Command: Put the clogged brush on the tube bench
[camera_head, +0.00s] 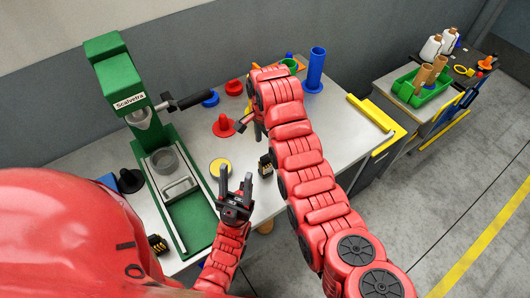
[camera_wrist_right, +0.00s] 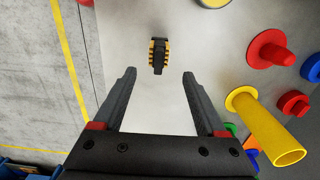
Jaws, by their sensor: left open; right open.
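A small brush with a black body and yellow-and-black bristles (camera_head: 264,166) lies on the grey-white table, next to my right arm. It also shows in the right wrist view (camera_wrist_right: 158,55), just beyond the open, empty fingertips of my right gripper (camera_wrist_right: 158,76). In the head view my right gripper (camera_head: 250,127) hangs over the table, partly hidden by its arm. I cannot tell which is clogged. My left gripper (camera_head: 236,178) is open and empty near the table's front edge. A second bench (camera_head: 393,78) stands at the right.
The green press (camera_head: 180,200) takes up the table's left side. A red cone (camera_head: 223,125), a yellow disc (camera_head: 220,168) and a blue tube (camera_head: 315,70) stand around. A green crate of brown tubes (camera_head: 421,90) and white bobbins sit on the right bench.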

